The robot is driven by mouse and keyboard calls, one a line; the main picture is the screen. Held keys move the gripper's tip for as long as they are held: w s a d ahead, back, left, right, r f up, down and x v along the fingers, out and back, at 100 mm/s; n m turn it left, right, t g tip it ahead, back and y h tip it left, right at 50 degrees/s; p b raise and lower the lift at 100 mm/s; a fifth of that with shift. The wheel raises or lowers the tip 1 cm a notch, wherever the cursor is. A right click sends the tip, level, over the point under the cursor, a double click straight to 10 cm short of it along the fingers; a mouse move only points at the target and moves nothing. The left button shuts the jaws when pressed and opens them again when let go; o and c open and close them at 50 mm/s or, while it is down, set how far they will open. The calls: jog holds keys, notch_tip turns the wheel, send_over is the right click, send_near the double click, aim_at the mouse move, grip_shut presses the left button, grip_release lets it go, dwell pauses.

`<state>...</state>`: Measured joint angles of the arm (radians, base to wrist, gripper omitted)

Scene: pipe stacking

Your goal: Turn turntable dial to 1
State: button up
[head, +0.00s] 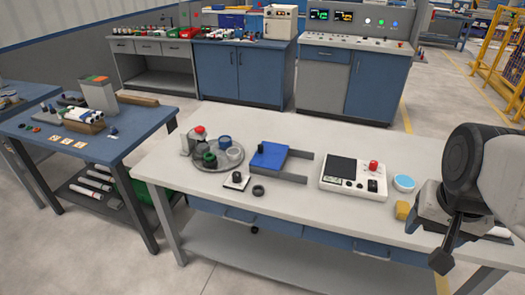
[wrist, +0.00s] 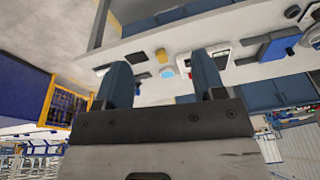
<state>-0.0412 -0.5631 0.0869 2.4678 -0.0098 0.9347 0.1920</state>
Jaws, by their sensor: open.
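The grey round turntable (head: 207,164) sits at the left of the white table and carries several cups or rings in dark, green and blue, plus a red-topped piece. In front of it is a small white plate with a black knob (head: 236,178), which looks like the dial; its markings are too small to read. The turntable is partly cut off at the right edge of the wrist view (wrist: 313,36). My gripper (head: 446,250) is at the far right end of the table, well apart from the dial. In the wrist view its two fingers (wrist: 162,82) are spread with nothing between them.
A blue block on a grey forked fixture (head: 269,156) and a control box with a red button (head: 354,178) stand between the dial and my gripper. A black ring (head: 258,190), a cyan-topped round dish (head: 404,183) and a yellow block (head: 402,210) are also there. The table's front strip is mostly clear.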

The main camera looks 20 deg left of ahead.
jog(key=w+a+m, duration=0.5)
jog(key=w+a, duration=0.4)
jog(key=w, duration=0.4)
jog(key=m+g, duration=0.2)
jog(key=m, duration=1.2)
send_over(236, 174)
jog(key=f, duration=2.2)
jog(key=shift+w+d+f, duration=0.1)
jog(key=shift+d+f, duration=0.1)
jog(key=shift+d, duration=0.05)
jog(key=shift+a+f, duration=0.2)
jog(key=shift+a, duration=0.05)
jog(key=shift+f, duration=3.9)
